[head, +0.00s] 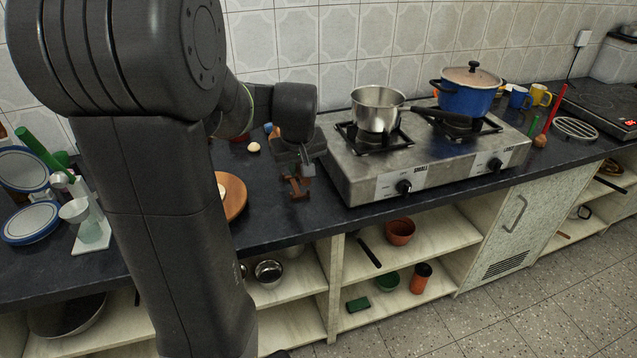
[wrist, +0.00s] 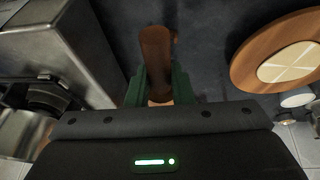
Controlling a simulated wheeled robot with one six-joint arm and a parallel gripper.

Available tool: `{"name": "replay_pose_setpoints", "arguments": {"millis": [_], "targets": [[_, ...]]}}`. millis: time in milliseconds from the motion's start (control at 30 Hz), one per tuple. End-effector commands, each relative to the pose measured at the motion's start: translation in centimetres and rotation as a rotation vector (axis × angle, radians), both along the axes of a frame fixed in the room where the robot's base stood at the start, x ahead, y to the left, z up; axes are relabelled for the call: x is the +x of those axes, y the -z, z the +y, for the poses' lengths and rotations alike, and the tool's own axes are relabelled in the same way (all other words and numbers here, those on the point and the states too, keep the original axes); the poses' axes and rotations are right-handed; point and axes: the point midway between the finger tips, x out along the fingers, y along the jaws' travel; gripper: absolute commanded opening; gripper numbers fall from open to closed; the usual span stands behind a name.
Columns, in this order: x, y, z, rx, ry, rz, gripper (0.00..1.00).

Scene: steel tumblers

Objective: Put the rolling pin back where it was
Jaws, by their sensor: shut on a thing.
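A brown wooden thing (wrist: 157,48), which looks like the rolling pin, is between the two green fingers of my gripper (wrist: 160,90) in the wrist view. My gripper is shut on it. In the head view my gripper (head: 308,170) is low over the dark counter, just left of the stove, and the brown wood (head: 297,188) shows beneath it. The wood's lower end is close to the counter; I cannot tell if it touches.
The steel stove (head: 350,180) is close on the right, with a steel pot (head: 378,108) and a blue pot (head: 465,98). A round wooden board (head: 234,198) is on the left, partly behind my arm. An egg-like thing (head: 254,147) lies behind. The counter's front edge is near.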

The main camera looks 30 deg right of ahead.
Motion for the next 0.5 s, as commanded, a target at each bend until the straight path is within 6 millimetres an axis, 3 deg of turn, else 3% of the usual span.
{"name": "replay_pose_setpoints", "arguments": {"millis": [133, 333, 500], "targets": [[0.0, 0.7, -0.2, -0.015, -0.002, 0.002, 0.0], [-0.1, 4.5, -0.2, -0.014, -0.002, 0.005, 0.0], [0.0, 6.1, -0.2, -0.016, -0.001, 0.002, 0.0]]}}
